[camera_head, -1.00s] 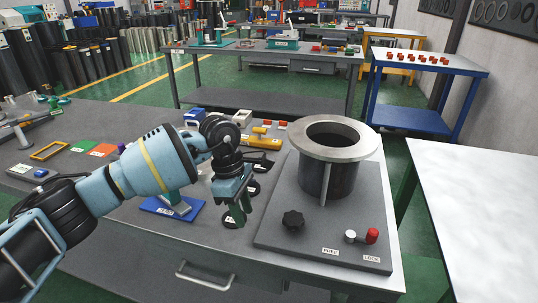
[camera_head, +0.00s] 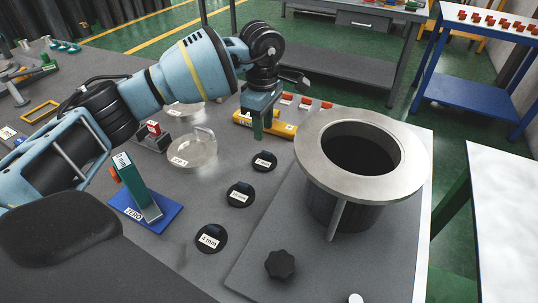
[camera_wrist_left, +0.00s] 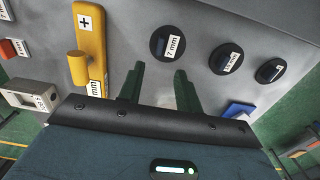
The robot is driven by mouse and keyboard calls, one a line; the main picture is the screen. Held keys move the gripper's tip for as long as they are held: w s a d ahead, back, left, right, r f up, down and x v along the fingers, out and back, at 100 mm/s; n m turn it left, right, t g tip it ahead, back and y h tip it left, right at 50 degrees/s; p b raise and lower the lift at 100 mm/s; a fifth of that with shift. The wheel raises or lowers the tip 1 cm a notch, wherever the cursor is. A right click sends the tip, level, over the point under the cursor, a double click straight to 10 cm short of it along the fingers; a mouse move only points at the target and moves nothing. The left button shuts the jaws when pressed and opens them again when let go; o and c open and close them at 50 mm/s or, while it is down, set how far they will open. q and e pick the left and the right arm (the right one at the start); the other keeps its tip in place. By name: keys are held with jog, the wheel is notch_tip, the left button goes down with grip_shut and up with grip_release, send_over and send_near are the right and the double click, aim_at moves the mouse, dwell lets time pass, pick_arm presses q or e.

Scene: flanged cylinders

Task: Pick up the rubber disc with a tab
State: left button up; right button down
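Three black rubber discs, each with a raised tab and a white label, lie flat in a row on the grey table. The nearest disc (camera_head: 210,238) reads 4 mm; the middle disc (camera_head: 240,195) has a label I cannot read surely. The far disc (camera_head: 264,162) reads 7 mm; in the left wrist view this 7 mm disc (camera_wrist_left: 160,42) lies just beyond the fingertips. My left gripper (camera_head: 258,128) points down behind the far disc, apart from it. In the left wrist view its green fingers (camera_wrist_left: 160,82) are spread and empty. My right gripper is not in view.
A flanged cylinder (camera_head: 317,172) stands on a grey plate with a black knob (camera_head: 280,264), right of the discs. A yellow tool (camera_wrist_left: 90,25) lies beside my left gripper.

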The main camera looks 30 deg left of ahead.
aim_at(265, 151)
pick_arm(q)
jog(key=shift+s+f, duration=0.15)
jog(key=shift+f, duration=0.45)
jog(key=shift+w+d+f, duration=0.1)
jog(key=shift+w+f, duration=0.05)
jog(key=shift+f, duration=1.5)
jog(key=shift+w+f, duration=0.1)
jog(key=shift+f, duration=1.55)
jog(key=shift+c, duration=0.2)
grip_shut()
